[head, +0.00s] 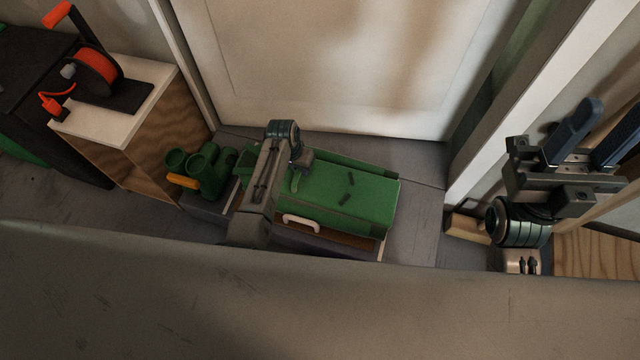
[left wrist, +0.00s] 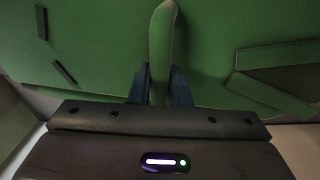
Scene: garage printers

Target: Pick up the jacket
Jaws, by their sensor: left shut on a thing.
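The jacket (head: 350,205) is a flat green bundle with small dark bars on top. It lies on a low box or bench in front of the pale door. My left gripper (head: 298,170) reaches over its left part from above. In the left wrist view the dark blue fingers (left wrist: 160,88) are shut on a raised green ridge of the jacket (left wrist: 90,50). The rest of the jacket still looks flat on its support. My right gripper (head: 598,138) is at the right, away from the jacket, with its blue fingers apart and empty.
Green boots (head: 205,170) stand left of the jacket. A wooden cabinet (head: 150,125) carries an orange cable reel (head: 97,70). A pale handle (head: 301,223) shows at the front of the low box. The pale door (head: 330,60) closes off the back; a door frame stands at right.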

